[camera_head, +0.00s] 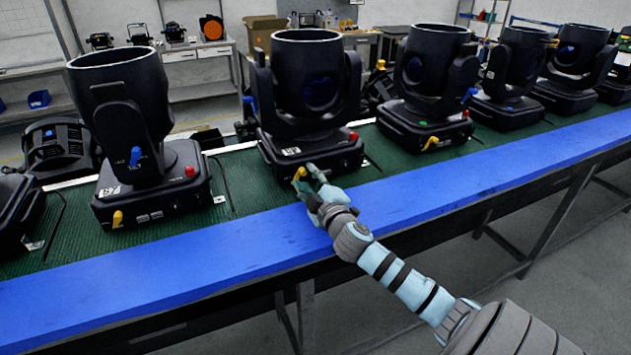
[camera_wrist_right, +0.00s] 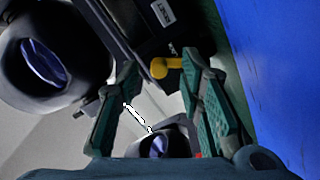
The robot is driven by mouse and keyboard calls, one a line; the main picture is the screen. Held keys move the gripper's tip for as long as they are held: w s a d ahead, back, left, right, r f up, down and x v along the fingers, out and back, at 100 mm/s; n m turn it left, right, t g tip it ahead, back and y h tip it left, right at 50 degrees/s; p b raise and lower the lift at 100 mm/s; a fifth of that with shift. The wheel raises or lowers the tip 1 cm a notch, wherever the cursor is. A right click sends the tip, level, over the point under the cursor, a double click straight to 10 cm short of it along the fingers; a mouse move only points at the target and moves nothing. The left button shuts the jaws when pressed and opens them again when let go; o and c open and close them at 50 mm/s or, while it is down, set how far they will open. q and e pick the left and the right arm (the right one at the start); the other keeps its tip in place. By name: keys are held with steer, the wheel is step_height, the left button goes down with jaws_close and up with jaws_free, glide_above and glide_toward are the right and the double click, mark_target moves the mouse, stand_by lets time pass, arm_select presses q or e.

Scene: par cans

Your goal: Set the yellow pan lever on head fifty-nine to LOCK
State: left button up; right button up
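The moving head in the middle of the bench, head fifty-nine (camera_head: 303,95), is black, with a white number tag on its base that is hard to read. Its yellow pan lever (camera_head: 299,174) sticks out at the base's front left corner. In the wrist view the yellow lever (camera_wrist_right: 165,67) lies between my right gripper's green fingertips (camera_wrist_right: 160,70), which are apart; contact cannot be told. My right gripper (camera_head: 308,178) also shows at the lever in the head view. Small lettering beside the lever is not legible. My left gripper is not in view.
Head 87 (camera_head: 135,130) stands to the left and another head (camera_head: 428,90) to the right, each with its own yellow lever. A blue edge strip (camera_head: 240,243) runs along the green bench top (camera_head: 235,180). Coloured knobs sit on the heads.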

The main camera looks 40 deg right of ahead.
steer(key=v, duration=1.1)
steer(key=shift+w, duration=0.1)
steer(key=shift+d, duration=0.1)
